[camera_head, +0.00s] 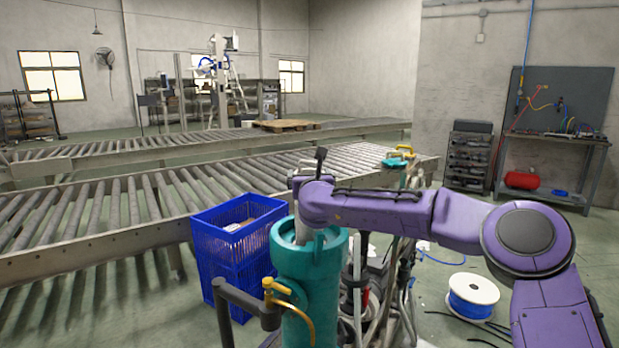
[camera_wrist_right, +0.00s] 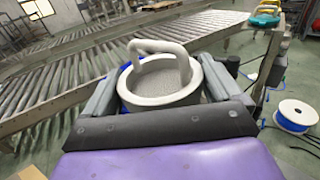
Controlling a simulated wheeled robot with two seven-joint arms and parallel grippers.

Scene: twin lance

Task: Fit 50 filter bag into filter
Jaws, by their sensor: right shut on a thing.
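The filter is a teal upright cylinder (camera_head: 311,268) with an open top and a thick rim, in the lower middle of the head view. My right gripper (camera_head: 303,200) is above its opening. In the right wrist view the gripper (camera_wrist_right: 160,88) is shut on the filter bag (camera_wrist_right: 160,82), with a finger on each side of its pale ring. The bag has a white loop handle and a grey mesh inside. In the head view a pale strip of the bag (camera_head: 303,232) hangs down at the filter's opening; its lower part is hidden. My left gripper is not in view.
Blue crates (camera_head: 238,228) are stacked just left of the filter. A yellow valve with a hose (camera_head: 276,287) is on its front. Roller conveyors (camera_head: 130,205) run behind. A blue-and-white cable spool (camera_head: 472,297) and loose cables lie on the floor at right.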

